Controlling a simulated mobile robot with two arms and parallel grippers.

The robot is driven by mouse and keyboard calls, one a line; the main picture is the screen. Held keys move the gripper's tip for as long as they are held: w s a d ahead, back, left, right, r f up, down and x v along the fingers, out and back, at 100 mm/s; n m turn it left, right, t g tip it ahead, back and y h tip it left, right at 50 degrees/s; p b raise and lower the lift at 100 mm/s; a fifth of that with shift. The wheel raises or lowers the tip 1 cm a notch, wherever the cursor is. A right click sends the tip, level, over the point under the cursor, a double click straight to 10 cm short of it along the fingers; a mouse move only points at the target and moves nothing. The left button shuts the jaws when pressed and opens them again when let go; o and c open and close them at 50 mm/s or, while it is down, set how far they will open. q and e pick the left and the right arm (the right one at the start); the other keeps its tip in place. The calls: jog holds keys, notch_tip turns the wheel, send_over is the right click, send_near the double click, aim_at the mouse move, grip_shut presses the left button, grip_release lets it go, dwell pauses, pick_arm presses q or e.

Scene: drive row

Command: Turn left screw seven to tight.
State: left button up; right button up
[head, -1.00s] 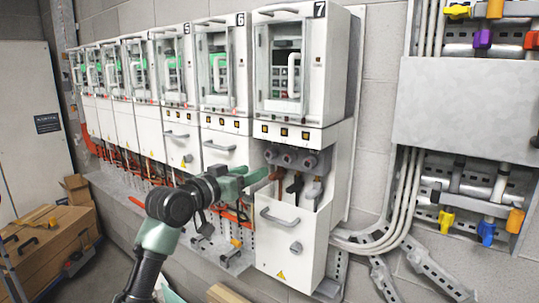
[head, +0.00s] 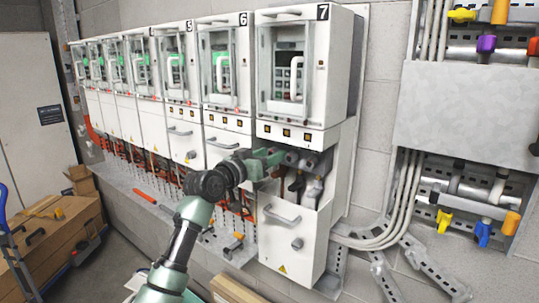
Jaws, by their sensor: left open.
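Drive cabinet seven (head: 338,85) is the nearest of the row, marked 7 at its top. Below its row of amber indicators is an open terminal bay with round grey cable glands or terminals (head: 311,162) and dark and grey cables. The left screw cannot be made out; the left part of the bay is behind my left gripper (head: 280,162). That green gripper comes in from the left at the bay's left edge, open, its fingers small in the picture. Whether it touches anything cannot be told. My right gripper is not in view.
A white front panel (head: 287,255) with a handle sits below the bay. Cabinet six (head: 218,115) and others run away to the left. Grey conduits (head: 372,240) and a valve board (head: 465,115) are on the right. A cardboard box (head: 55,240) stands at lower left.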

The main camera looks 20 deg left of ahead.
pick_arm(q)
grip_shut()
jog(key=m+b, duration=0.4)
jog(key=m, duration=0.6)
jog(key=shift+w+a+b, duration=0.1)
jog(key=shift+a+b, duration=0.05)
jog(key=shift+b, duration=0.25)
jog(key=shift+r, duration=0.1)
dwell(0.9)
grip_release()
